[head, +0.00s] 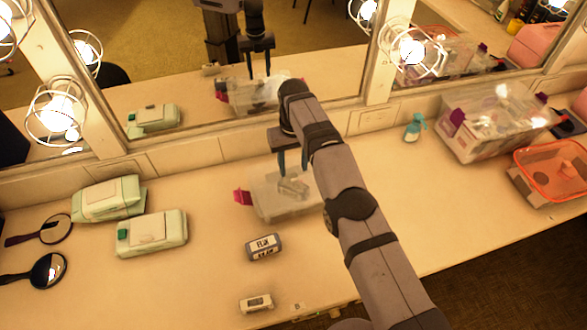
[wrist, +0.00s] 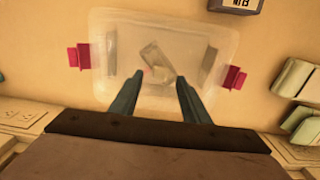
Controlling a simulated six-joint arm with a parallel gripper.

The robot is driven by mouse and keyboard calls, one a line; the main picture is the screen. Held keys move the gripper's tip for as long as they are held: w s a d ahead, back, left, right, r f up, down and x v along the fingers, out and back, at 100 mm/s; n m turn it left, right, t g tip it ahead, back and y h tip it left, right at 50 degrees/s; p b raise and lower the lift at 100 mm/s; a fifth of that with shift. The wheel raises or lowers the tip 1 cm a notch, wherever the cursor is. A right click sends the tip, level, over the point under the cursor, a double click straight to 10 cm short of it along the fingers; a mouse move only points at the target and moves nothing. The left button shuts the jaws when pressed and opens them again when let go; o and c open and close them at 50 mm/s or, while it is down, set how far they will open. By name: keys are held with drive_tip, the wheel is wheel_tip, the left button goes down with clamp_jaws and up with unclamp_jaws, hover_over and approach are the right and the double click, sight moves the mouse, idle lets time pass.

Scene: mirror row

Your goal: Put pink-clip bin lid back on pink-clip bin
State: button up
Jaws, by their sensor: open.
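The clear pink-clip bin (head: 265,206) stands on the counter near the mirror, partly hidden behind my arm. In the wrist view the bin (wrist: 125,95) shows a pink clip at each side, and a small pale object (wrist: 157,62) shows through or inside it. I cannot make out a separate lid, or tell whether a clear lid lies on the bin. My gripper (head: 292,174) points down over the bin, its fingers apart with nothing seen held between them. In the wrist view the gripper's fingertips (wrist: 158,78) overlap the bin; contact is unclear.
Two pale green packs (head: 152,233) lie left, beside two hand mirrors (head: 47,270). A dark labelled case (head: 263,246) and a small white item (head: 256,302) lie in front. A filled purple-clip bin (head: 490,130), teal bottle (head: 414,128) and orange basket (head: 552,160) stand right.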

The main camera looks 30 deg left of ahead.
drive_tip(key=shift+r+p, duration=2)
drive_tip(key=shift+r, duration=0.35)
drive_tip(key=shift+r, duration=0.1)
wheel_tip(320, 180, up, 6)
drive_tip(key=p, duration=0.7)
drive_tip(key=shift+p, duration=0.4)
drive_tip(key=shift+d, duration=0.1)
